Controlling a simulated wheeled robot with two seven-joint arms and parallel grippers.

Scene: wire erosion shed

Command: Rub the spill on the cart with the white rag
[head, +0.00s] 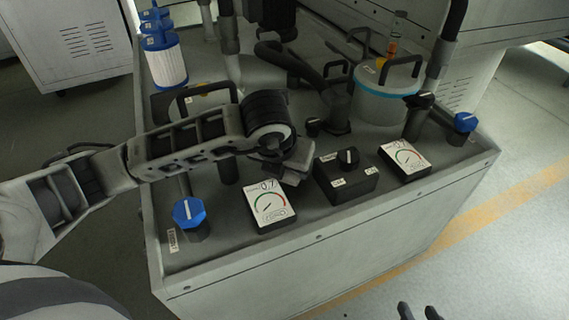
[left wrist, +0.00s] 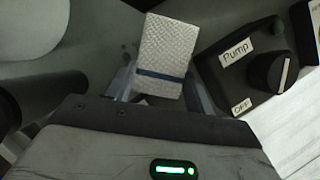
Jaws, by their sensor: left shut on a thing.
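The white rag (left wrist: 163,48), a folded textured pad with a dark blue band, is in the left wrist view between the two fingers of my left gripper (head: 290,172). The gripper is shut on it, low over the cart top (head: 235,255), behind the left gauge. I cannot tell whether the rag touches the surface. A few small dark spots (left wrist: 125,47) show on the grey surface just left of the rag; any more of the spill is hidden. My right gripper (head: 419,312) shows only its fingertips at the bottom edge, apart and empty, off the cart.
A pump switch box (head: 346,178) stands close right of my left gripper. Gauges (head: 270,204) and (head: 405,160), blue knobs (head: 189,214) and (head: 465,123) line the front. Pipes, blue-capped filters (head: 163,60) and a clear-walled pot (head: 385,100) crowd the back.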

